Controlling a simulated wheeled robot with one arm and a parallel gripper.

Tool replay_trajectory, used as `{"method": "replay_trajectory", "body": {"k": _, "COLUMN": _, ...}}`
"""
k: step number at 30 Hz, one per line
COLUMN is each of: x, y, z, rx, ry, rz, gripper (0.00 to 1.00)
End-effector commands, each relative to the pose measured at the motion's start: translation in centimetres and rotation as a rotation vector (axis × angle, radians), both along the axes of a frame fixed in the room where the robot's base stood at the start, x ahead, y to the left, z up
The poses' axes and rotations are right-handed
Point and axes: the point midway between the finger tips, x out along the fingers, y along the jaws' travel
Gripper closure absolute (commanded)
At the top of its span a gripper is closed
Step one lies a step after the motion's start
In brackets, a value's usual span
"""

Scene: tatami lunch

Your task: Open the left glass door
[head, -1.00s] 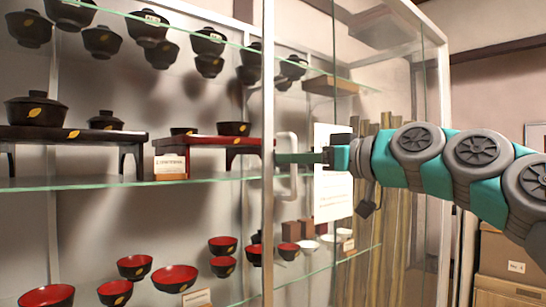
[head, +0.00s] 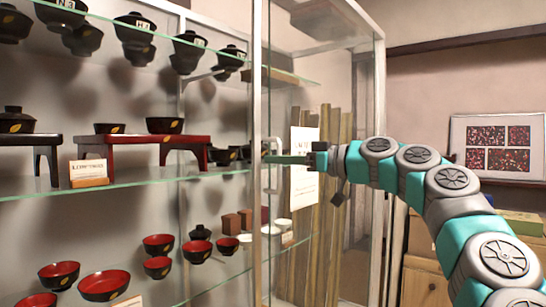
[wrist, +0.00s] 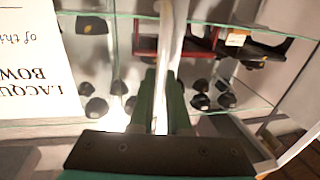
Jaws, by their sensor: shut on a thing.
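The glass display cabinet fills the left and middle of the head view. A white upright frame bar (head: 257,90) runs beside the white door handle (head: 269,180). Which glass belongs to the left door, and how far it stands open, I cannot tell for sure. My gripper (head: 285,160) reaches in from the right and is shut on the handle at middle-shelf height. In the wrist view the two green fingers (wrist: 160,105) sit either side of the pale upright handle (wrist: 171,45). The fingertips are partly hidden in the head view.
Glass shelves hold black and red lacquer bowls (head: 107,285), a red stand (head: 155,142) and small cards. A white notice (head: 303,165) hangs right of the handle. Wooden slats stand behind it. Boxes (head: 420,285) and a framed picture (head: 497,145) are at the right.

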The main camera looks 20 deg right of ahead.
Motion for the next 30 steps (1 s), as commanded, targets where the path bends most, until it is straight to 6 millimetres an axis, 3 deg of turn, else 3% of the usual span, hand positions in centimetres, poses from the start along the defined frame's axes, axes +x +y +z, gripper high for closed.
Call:
{"method": "replay_trajectory", "body": {"k": 14, "x": 0.14, "y": -0.33, "z": 0.28, "rx": 0.003, "ry": -0.005, "rz": -0.003, "gripper": 1.0}}
{"method": "replay_trajectory", "body": {"k": 15, "x": 0.14, "y": -0.32, "z": 0.28, "rx": 0.003, "ry": -0.004, "rz": -0.003, "gripper": 0.81}}
{"method": "replay_trajectory", "body": {"k": 22, "x": 0.16, "y": -0.32, "z": 0.16, "rx": 0.002, "ry": -0.002, "rz": -0.002, "gripper": 0.55}}
{"method": "replay_trajectory", "body": {"k": 30, "x": 0.12, "y": -0.37, "z": 0.1, "rx": 0.001, "ry": -0.001, "rz": -0.002, "gripper": 0.55}}
